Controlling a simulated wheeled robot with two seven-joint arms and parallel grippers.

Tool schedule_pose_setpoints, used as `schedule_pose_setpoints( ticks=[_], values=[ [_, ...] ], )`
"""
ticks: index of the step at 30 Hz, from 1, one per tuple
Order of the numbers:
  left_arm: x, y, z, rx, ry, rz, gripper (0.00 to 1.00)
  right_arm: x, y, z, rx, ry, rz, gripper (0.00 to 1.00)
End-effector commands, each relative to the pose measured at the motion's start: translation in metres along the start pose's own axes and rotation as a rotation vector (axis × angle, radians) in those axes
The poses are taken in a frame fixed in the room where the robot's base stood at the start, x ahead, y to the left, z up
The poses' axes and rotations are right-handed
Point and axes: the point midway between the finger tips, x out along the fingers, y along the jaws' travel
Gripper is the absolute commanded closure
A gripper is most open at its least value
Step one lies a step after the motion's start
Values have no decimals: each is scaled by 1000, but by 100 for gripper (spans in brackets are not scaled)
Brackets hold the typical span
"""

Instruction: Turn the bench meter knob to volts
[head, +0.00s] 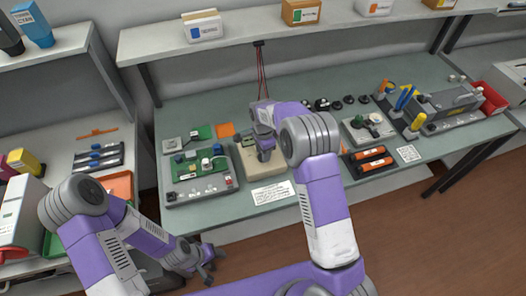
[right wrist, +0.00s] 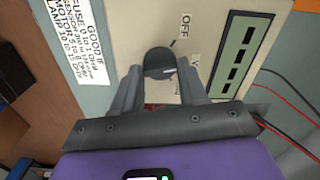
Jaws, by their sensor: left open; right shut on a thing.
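The bench meter (head: 262,183) is a beige box on the green bench, and its panel (right wrist: 120,22) fills the top of the right wrist view. Its dark round knob (right wrist: 158,60) sits between the fingers of my right gripper (right wrist: 158,72), which is shut on it. The word OFF is printed above and right of the knob; a V shows further right, partly hidden by a finger. A pale mark shows on the knob, but its exact pointing is unclear. In the head view my right gripper (head: 264,147) covers the knob. My left gripper (head: 204,268) is open and empty, low in front of the bench.
A grey tray with a green circuit board (head: 199,164) stands left of the meter. A printed card (head: 272,193) lies in front of it. Red leads (head: 262,75) hang behind. Orange-and-black cartridges (head: 372,158) and a grey machine (head: 447,103) lie to the right.

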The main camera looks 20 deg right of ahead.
Motion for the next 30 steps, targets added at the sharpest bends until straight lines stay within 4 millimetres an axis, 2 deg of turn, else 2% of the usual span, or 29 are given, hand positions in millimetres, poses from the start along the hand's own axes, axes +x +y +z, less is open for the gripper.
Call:
schedule_pose_setpoints(
  ticks=[12,29,30],
  values=[
    [-2,1,0,0,0,0,39,-1,0,0,184,0,-1,88],
    [-3,1,0,0,0,0,39,-1,-1,0,210,0,-2,88],
    [-3,1,0,0,0,0,39,-1,-1,0,210,0,-2,51]
  ],
)
